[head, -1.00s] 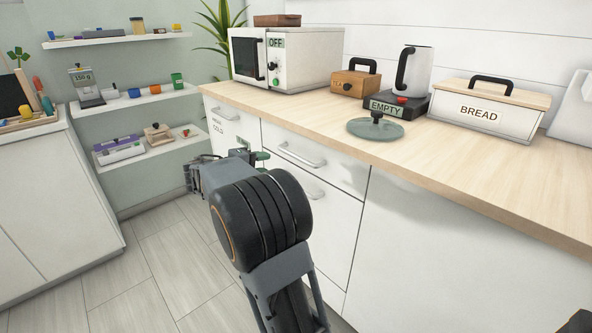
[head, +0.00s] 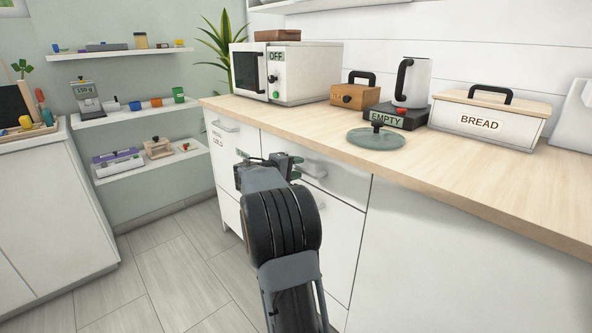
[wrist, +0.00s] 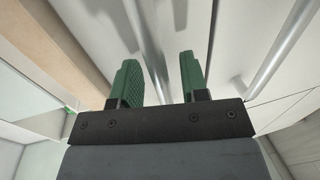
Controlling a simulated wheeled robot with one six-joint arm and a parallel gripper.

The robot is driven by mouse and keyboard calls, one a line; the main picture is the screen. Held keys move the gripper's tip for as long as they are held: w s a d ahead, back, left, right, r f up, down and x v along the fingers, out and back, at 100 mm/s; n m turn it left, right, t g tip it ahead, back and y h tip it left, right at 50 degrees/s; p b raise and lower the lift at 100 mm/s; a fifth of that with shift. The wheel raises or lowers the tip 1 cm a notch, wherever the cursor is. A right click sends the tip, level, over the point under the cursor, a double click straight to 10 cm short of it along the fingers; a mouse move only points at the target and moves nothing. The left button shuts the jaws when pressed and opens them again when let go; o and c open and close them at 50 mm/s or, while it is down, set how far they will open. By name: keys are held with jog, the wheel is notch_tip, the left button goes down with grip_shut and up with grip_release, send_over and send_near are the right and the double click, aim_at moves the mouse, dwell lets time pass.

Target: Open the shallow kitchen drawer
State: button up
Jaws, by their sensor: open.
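The shallow drawer (head: 345,182) is the white top front just under the wooden counter. It looks shut and flush with the cabinet. Its silver bar handle (head: 314,170) is partly hidden by my gripper (head: 278,162), which is at the handle's left end. In the wrist view, my gripper (wrist: 155,80) is open, with two green fingers apart. The handle (wrist: 147,45) runs lengthwise in the gap between them. How deep it sits between the fingers I cannot tell.
A second bar handle (wrist: 285,50) lies to the right in the wrist view. The wooden counter (head: 470,185) overhangs the drawer. On it are a microwave (head: 300,75), a kettle (head: 412,82), a glass lid (head: 376,138) and a bread box (head: 485,120). Floor at left is clear.

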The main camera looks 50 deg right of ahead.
jog(key=shift+d, duration=0.1)
grip_shut()
dwell(0.4)
